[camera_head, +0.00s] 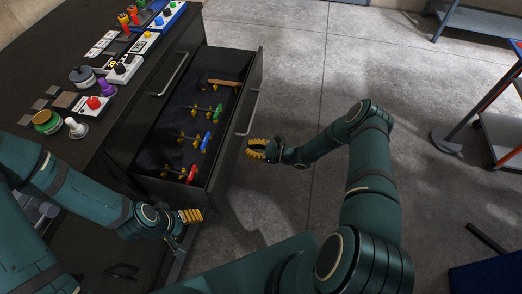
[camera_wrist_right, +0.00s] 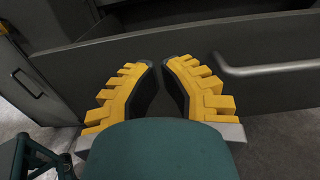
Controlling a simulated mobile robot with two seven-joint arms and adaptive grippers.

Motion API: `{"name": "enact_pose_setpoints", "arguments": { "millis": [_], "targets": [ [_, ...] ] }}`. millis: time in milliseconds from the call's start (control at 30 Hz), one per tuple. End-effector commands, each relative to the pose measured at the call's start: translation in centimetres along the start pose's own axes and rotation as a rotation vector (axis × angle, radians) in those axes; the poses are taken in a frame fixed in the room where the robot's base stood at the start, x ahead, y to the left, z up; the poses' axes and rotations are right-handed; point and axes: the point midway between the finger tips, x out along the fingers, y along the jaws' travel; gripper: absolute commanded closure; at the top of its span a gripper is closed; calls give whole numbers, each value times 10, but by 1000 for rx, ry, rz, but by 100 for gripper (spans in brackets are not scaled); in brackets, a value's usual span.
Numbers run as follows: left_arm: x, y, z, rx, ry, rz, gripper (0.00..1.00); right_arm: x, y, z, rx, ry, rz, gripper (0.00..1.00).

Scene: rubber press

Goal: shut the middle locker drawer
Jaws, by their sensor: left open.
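The open locker drawer (camera_head: 225,150) is pulled far out of the dark locker (camera_head: 150,110), below a closed upper drawer front. Its grey bar handle (camera_head: 247,113) is on the outer face; the handle also shows in the right wrist view (camera_wrist_right: 265,69). My right gripper (camera_head: 256,150) is just outside the drawer front, with its yellow fingers toward the panel. In the right wrist view its fingertips (camera_wrist_right: 162,66) are close together with a narrow gap and nothing visible between them; contact with the panel is unclear. My left gripper (camera_head: 190,215) is open near the drawer's near corner.
The drawer holds several small coloured-handled tools and a wooden-handled tool (camera_head: 223,82). Buttons, switches and small parts cover the locker top (camera_head: 60,75). A cart (camera_head: 500,130) stands at the right. The grey floor (camera_head: 290,80) beyond the drawer is clear.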

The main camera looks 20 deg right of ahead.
Motion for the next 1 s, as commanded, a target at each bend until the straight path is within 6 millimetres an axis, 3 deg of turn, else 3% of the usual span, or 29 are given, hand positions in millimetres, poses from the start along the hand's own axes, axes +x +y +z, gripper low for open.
{"name": "enact_pose_setpoints", "arguments": {
  "millis": [200, 400, 1000],
  "targets": [
    [3, -1, 0, 1, 0, 0, 33, 40, 1, 0, -1, 0, 3, 100],
    [4, -2, 0, 1, 1, 0, 33, 59, 1, 0, -1, 1, 3, 100],
    [5, -2, 0, 1, 1, 0, 33, 64, 1, 0, -1, 1, 2, 100]
  ]
}}
